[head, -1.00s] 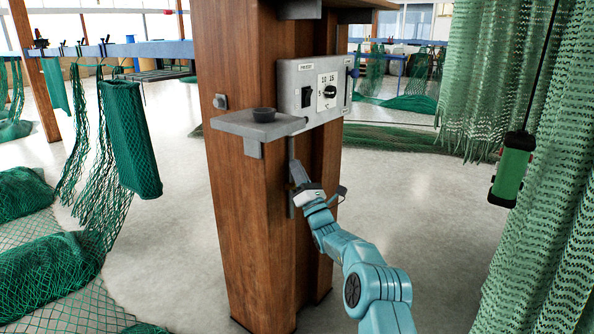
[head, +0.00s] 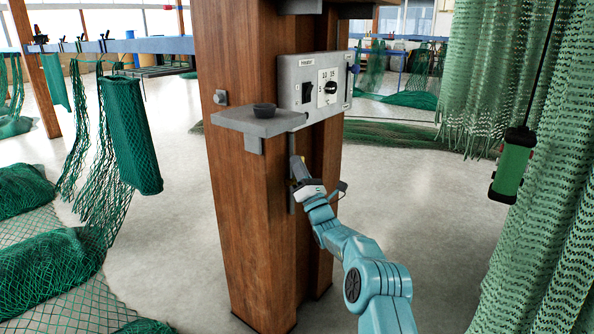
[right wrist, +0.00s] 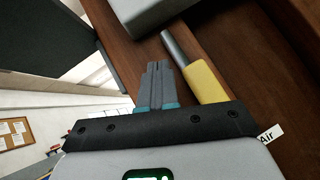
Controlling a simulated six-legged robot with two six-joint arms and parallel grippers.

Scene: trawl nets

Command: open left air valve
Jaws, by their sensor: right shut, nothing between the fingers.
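A yellow valve handle (right wrist: 206,83) on a grey pipe (right wrist: 177,46) shows in the right wrist view, against the wooden post, with a white "Air" label (right wrist: 270,134) near it. In the head view only a sliver of yellow (head: 291,185) shows beside my gripper; the rest is hidden. My right gripper (head: 299,168) is at the post below the grey shelf. In the right wrist view its fingers (right wrist: 156,72) are shut and empty, just left of the yellow handle; I cannot tell whether they touch it. My left gripper is not in view.
The wooden post (head: 240,200) carries a grey shelf (head: 235,122) with a dark cup (head: 264,110) and a grey control box (head: 312,97) with a dial. Green nets hang left and right. A green pendant control (head: 512,165) hangs at right. The floor right of the post is clear.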

